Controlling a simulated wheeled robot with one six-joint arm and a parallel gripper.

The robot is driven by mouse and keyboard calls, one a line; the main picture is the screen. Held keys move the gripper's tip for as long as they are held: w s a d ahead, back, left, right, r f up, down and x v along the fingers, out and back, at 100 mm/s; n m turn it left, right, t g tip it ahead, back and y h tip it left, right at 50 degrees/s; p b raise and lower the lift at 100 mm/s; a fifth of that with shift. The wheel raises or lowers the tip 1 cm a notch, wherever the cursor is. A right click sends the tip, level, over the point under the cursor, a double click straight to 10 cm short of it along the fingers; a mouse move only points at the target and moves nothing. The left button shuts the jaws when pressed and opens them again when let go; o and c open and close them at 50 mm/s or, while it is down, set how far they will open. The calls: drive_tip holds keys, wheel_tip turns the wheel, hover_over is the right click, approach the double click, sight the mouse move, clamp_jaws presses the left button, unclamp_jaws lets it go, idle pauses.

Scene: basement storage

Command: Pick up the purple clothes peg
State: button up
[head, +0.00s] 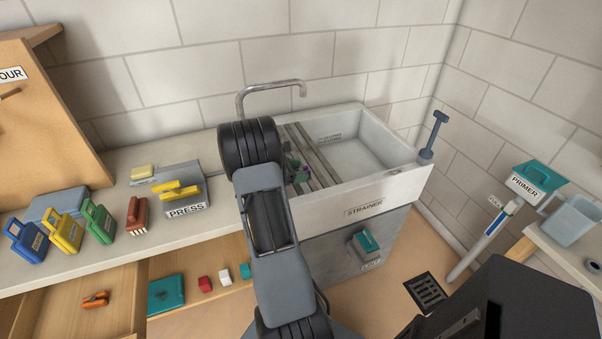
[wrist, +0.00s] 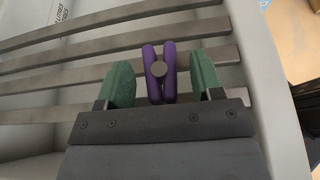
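The purple clothes peg (wrist: 160,70) shows in the wrist view over the grey slats of the strainer (wrist: 205,49), with a round grey pivot in its middle. My gripper (wrist: 165,82) is open, with one green finger on each side of the peg and a gap visible on both sides. Whether the peg rests on the slats is hard to tell. In the head view my gripper (head: 297,172) is over the slatted left part of the sink, and only a small bit of purple peg (head: 304,171) shows beside it; my arm hides much of the area.
The pale sink (head: 385,197) has a metal tap (head: 270,86) behind it and a blue-grey brush (head: 432,135) at its right corner. Coloured cases (head: 64,232) and a yellow-handled press (head: 180,199) stand on the counter to the left. An open drawer (head: 105,315) juts out below.

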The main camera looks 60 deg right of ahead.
drive_tip(key=c, duration=0.9)
drive_tip(key=shift+o, duration=0.2)
drive_tip(key=shift+r, duration=0.1)
drive_tip(key=shift+r, duration=0.55)
drive_tip(key=s+a+r, duration=0.3)
drive_tip(key=a+r, duration=0.8)
drive_tip(key=a, duration=0.2)
drive_tip(key=shift+s+a+r, duration=0.2)
drive_tip(key=shift+a+r, duration=0.1)
drive_tip(key=shift+r, duration=0.05)
